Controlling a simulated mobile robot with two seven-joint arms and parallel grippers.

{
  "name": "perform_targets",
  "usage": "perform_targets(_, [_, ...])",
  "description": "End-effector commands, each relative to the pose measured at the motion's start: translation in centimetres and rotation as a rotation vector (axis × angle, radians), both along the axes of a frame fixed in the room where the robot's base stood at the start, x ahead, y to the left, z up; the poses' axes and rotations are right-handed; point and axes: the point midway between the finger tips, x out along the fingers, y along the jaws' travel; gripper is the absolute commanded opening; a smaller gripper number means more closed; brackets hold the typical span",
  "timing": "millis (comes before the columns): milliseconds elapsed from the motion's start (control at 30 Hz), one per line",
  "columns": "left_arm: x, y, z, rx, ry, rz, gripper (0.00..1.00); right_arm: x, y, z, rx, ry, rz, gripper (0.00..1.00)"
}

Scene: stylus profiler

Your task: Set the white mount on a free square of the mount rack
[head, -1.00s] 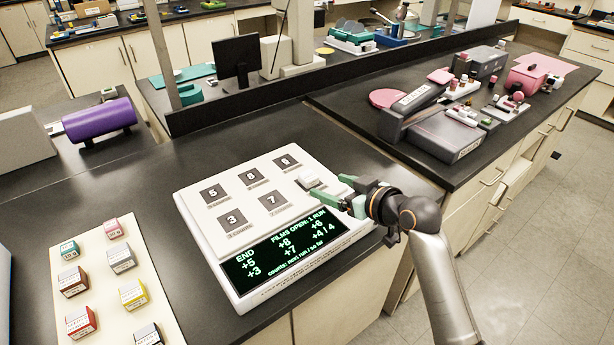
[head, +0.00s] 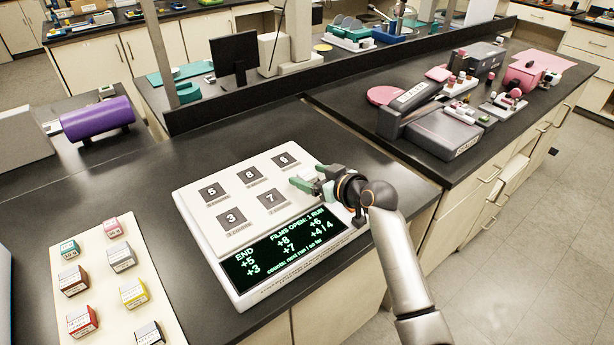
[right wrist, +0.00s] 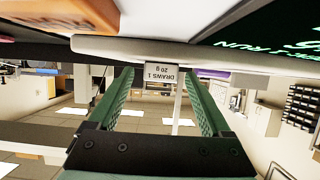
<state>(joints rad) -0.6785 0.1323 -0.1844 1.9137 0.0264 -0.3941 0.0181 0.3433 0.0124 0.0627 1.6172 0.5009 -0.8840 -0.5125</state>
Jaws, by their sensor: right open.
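My right gripper (head: 312,178) is at the right edge of a pale console. Its green fingers are open, with a visible gap in the right wrist view (right wrist: 158,85). A small label reading "DRAWS 1 20 g" (right wrist: 163,78) shows upside down between the fingertips. No white mount is clearly visible now; the gripper covers the spot where a small white block showed earlier, and I cannot tell whether that block is the mount. A cream board (head: 103,262) at the left, possibly the mount rack, holds several labelled coloured blocks with bare surface between them. My left gripper is out of view.
The console (head: 232,215) has numbered dark squares and a lit green-text screen (head: 283,247). A purple cylinder (head: 97,118) lies at the back left. Black bench is clear between board and console. Grey and pink equipment (head: 440,128) stands on the right bench.

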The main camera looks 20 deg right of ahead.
Motion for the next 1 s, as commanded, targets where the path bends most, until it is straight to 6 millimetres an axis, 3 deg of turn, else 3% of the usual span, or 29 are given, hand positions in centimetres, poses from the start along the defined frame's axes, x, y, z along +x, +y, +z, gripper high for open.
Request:
perform_targets(67, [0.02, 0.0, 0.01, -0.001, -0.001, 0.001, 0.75, -0.02, -0.01, 0.01, 0.0, 0.0, 0.0, 0.82])
perform_targets(167, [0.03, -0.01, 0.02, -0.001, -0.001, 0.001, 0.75, -0.03, -0.01, 0.0, 0.0, 0.0, 0.0, 0.72])
perform_targets(800, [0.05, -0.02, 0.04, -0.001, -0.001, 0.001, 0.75, -0.04, -0.04, 0.0, 0.001, 0.0, 0.0, 0.0])
perform_targets(1000, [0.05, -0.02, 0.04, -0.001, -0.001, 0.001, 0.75, -0.04, -0.04, 0.01, 0.001, 0.0, 0.0, 0.0])
